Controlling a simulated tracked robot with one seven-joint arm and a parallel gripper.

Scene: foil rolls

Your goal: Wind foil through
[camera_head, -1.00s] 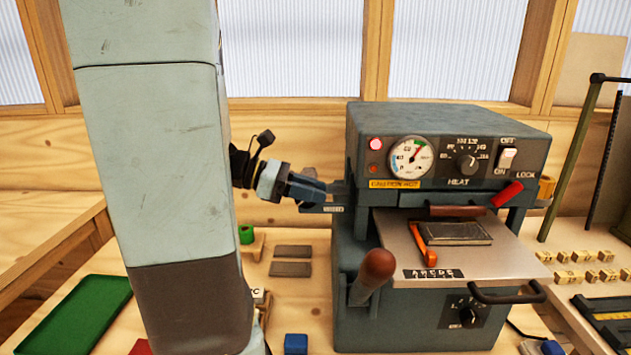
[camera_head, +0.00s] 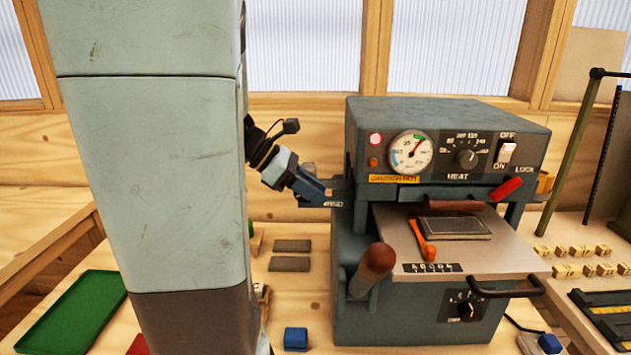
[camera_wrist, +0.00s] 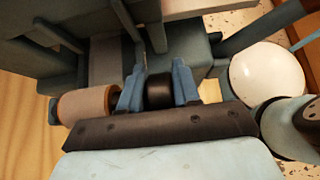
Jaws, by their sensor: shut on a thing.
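The foil press (camera_head: 448,120) is a grey-blue machine with a gauge, a heat dial and a metal bed. My gripper (camera_head: 328,193) is at the press's left side, beside the bracket there. In the wrist view its two blue fingers (camera_wrist: 158,92) are shut on a dark cylinder (camera_wrist: 159,92), which looks like a roller or knob. A copper-tan roll (camera_wrist: 88,104) lies just left of the fingers, apart from them. Where the foil runs is hidden, and the fingertips are small in the head view.
A brown-knobbed lever (camera_head: 377,262) stands at the press's front left. A pale round knob (camera_wrist: 267,75) is right of my fingers in the wrist view. A green tray (camera_head: 70,312), dark plates (camera_head: 290,263) and a blue block (camera_head: 296,339) lie on the bench.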

